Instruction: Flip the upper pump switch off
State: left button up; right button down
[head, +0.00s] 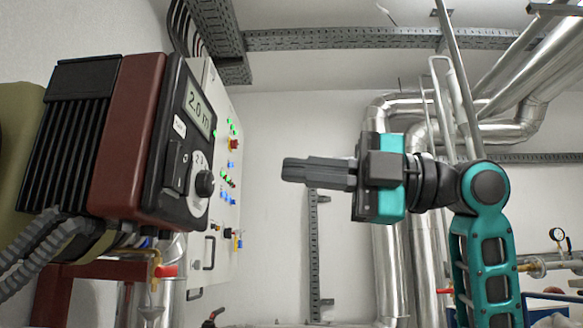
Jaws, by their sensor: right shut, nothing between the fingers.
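The upper pump (128,145) stands large at the left, with a black finned housing, a dark red middle and a dark control face. Its display reads about 2.0 m. A dark rocker switch (176,163) sits below the display, left of a black round knob (204,184). I cannot tell the switch's position. My right gripper (290,170) comes in from the right, its fingers shut and empty, pointing left at the pump's face. A clear gap lies between the fingertips and the knob. My left gripper is not in view.
A grey control cabinet (219,235) with lit green and blue lamps stands behind the pump. Grey ribbed cables (40,255) and a red frame (65,290) are below it. Large silver pipes (386,260) run behind my right arm. The space between gripper and pump is free.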

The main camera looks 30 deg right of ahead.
jog(key=p, duration=0.1)
send_near(187, 158)
jog(key=x, duration=0.5)
jog(key=shift+w+a, duration=0.1)
jog(key=shift+a, duration=0.1)
jog(key=shift+w+a, duration=0.4)
jog(key=shift+a, duration=0.2)
jog(key=shift+w+a+r+p, duration=0.1)
jog(key=shift+p, duration=0.45)
